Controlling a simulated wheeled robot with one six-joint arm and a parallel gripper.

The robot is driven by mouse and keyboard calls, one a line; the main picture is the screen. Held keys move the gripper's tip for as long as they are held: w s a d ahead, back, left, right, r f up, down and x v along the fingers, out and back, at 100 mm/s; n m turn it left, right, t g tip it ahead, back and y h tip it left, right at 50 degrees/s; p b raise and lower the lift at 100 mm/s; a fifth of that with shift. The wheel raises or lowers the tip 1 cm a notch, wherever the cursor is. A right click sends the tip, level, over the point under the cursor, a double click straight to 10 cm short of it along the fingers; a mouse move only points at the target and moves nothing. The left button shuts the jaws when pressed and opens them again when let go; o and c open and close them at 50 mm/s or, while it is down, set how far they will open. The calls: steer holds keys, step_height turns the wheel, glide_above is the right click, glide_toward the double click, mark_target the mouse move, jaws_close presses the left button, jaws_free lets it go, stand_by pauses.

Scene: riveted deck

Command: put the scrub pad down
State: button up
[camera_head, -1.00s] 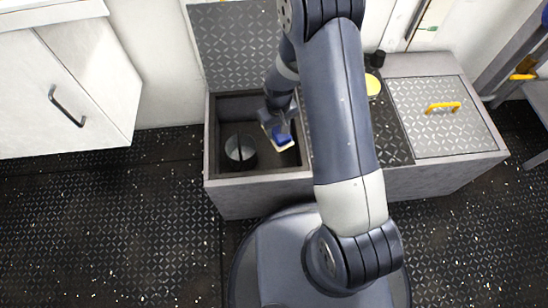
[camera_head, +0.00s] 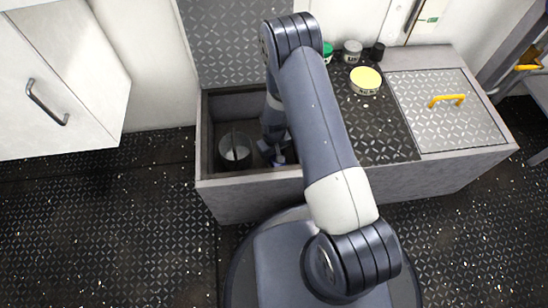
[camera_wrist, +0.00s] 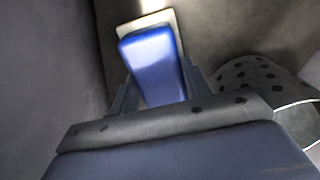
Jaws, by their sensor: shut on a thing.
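The scrub pad (camera_wrist: 150,60) has a blue block-shaped handle and a pale cream base, and shows at the top middle of the wrist view. My gripper (camera_wrist: 158,78) is shut on its blue part, one finger on each side. In the head view my gripper (camera_head: 277,155) is down inside the open sunken bin (camera_head: 248,103), near its right side. The pad is hidden there behind my arm. I cannot tell whether the pad touches the bin floor.
A round grey pot (camera_head: 236,150) stands in the bin left of my gripper; its dotted wall (camera_wrist: 255,85) shows at right in the wrist view. A hatch (camera_head: 445,125) has a yellow handle.

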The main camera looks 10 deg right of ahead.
steer(key=shift+f, duration=0.5)
steer(key=shift+f, duration=0.25)
steer(key=o, duration=0.9)
steer(key=shift+r, duration=0.1)
step_height(320, 180, up, 12)
steer(key=p, duration=0.4)
steer(key=shift+r+p, duration=0.15)
steer(key=shift+p, duration=0.2)
